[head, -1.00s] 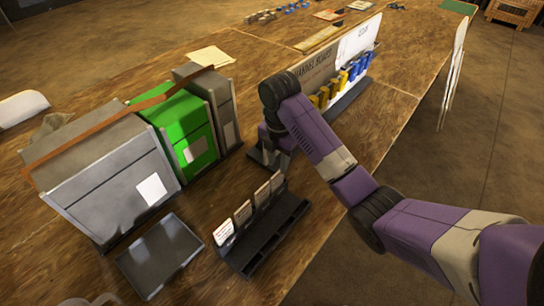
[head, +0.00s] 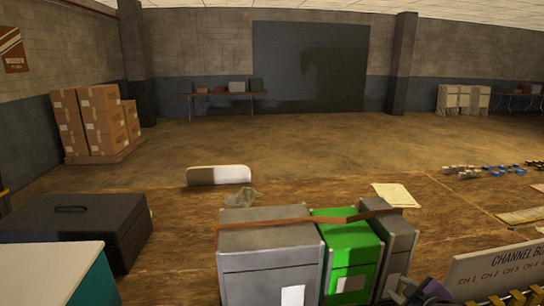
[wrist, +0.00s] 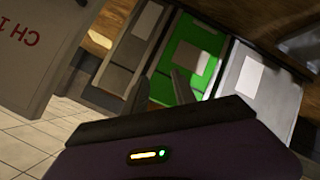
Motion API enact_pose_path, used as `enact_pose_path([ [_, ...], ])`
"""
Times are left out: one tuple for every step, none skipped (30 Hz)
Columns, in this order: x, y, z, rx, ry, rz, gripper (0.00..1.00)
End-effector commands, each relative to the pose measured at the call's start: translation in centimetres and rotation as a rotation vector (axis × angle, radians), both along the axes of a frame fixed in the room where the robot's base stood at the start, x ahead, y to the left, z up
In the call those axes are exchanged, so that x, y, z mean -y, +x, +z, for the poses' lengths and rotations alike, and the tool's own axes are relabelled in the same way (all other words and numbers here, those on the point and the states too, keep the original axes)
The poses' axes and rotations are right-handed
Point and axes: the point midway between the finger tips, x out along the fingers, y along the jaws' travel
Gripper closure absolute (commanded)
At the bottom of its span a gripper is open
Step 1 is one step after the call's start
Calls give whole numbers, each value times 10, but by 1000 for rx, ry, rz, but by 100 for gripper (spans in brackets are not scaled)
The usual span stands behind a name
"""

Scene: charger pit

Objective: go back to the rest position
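My gripper (wrist: 158,86) shows in the wrist view with its two dark fingers apart and nothing between them. The green case (wrist: 190,60) and the grey cases beside it lie beyond the fingers. In the head view only a small purple and grey part of my arm shows at the bottom edge, between the cases and the channel board (head: 500,268). The fingertips cannot be made out there. The green case (head: 345,258) stands between a wide grey case (head: 268,262) and a narrow grey case (head: 400,245), with a brown strap across their tops.
A black box (head: 75,228) and a white-topped teal box (head: 50,270) stand at the left. The channel board (wrist: 40,55) is close to my gripper in the wrist view. Paper (head: 395,195) lies behind the cases. Open floor (head: 300,150) lies beyond the table.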

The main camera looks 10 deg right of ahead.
Motion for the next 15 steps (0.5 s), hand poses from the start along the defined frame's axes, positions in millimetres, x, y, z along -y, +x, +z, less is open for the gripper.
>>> enact_pose_path([
  [-17,-7,-2,67,65,-36,68],
  [-24,-11,0,111,102,-60,68],
  [-33,-17,2,165,151,-90,68],
  [-40,-23,4,202,188,-111,68],
  [-46,-29,5,239,222,-132,68],
  [-54,-38,7,284,266,-156,68],
  [-60,-46,8,315,299,-174,68],
  [-65,-54,9,346,330,-190,68],
  [-72,-65,10,384,370,-211,68],
  [-77,-74,11,411,398,-225,68],
  [-82,-84,12,437,425,-238,68],
  [-88,-98,13,468,461,-256,68],
  [-92,-108,13,490,484,-266,68],
  [-96,-118,15,512,507,-278,68],
  [-102,-133,15,536,538,-289,68],
])
